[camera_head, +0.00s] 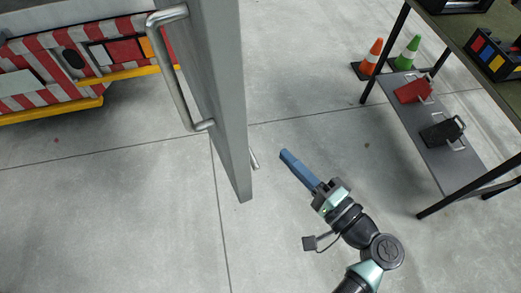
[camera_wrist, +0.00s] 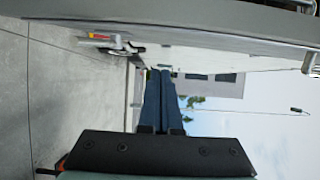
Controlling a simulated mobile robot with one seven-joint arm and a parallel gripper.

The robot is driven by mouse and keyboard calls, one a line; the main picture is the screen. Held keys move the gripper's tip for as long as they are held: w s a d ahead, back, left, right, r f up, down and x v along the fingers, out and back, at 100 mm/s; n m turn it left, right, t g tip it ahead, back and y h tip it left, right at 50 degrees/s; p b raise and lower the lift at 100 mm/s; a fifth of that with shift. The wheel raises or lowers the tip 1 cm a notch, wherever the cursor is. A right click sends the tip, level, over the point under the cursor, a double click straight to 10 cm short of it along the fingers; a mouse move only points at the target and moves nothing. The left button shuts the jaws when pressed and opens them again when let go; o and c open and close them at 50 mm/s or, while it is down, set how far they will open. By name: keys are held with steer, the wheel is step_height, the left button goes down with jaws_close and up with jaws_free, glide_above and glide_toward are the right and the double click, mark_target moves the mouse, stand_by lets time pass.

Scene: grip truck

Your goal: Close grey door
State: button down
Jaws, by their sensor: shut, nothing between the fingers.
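The grey door (camera_head: 212,75) stands open in the head view, seen nearly edge-on and swung out from the truck. A long metal bar handle (camera_head: 172,75) is on its left face, and a small piece of metal (camera_head: 254,158) sticks out at its lower right. My gripper (camera_head: 284,154) is to the right of the door's lower end, apart from it, with its blue fingers together and empty. In the wrist view the shut fingers (camera_wrist: 160,74) point along a broad pale surface (camera_wrist: 215,48) with a grey edge, probably the door.
The truck's rear (camera_head: 75,65), with red and white stripes and a yellow bumper, is at upper left. A shelf table (camera_head: 435,150) with dark legs holds a red and a black case at right. Orange (camera_head: 372,55) and green (camera_head: 408,55) cones stand behind it. Open concrete floor lies between.

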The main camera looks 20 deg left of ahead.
steer(key=s+a+p, duration=0.1)
steer(key=a+p, duration=0.1)
steer(key=a, duration=0.4)
steer(key=shift+s, duration=0.1)
